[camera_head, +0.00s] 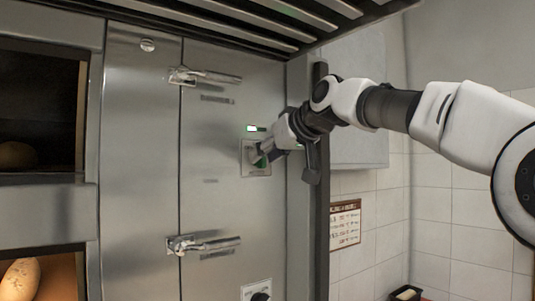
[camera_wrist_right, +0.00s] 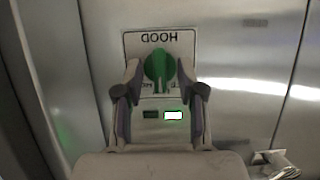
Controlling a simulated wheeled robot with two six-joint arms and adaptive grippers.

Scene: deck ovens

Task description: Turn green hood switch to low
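The hood switch is a green knob (camera_wrist_right: 160,67) on a pale plate marked HOOD (camera_wrist_right: 133,42), upside down in the right wrist view. In the head view the plate (camera_head: 248,170) is on the steel panel, partly hidden by my right gripper (camera_head: 266,151). In the wrist view the fingers of my right gripper (camera_wrist_right: 160,78) are apart, one on each side of the knob. I cannot tell if they touch it. The labels beside the knob are mostly covered. A lit white-green indicator (camera_wrist_right: 173,115) is beside a dark one (camera_wrist_right: 150,114). My left gripper is not in view.
Two metal latch handles (camera_head: 205,76) (camera_head: 205,244) stick out above and below the switch. Another dark knob (camera_head: 260,296) is at the bottom edge. Oven openings with bread (camera_head: 20,280) are at left. A slatted hood (camera_head: 255,20) overhangs, and a dark vertical post (camera_head: 320,220) is right of the panel.

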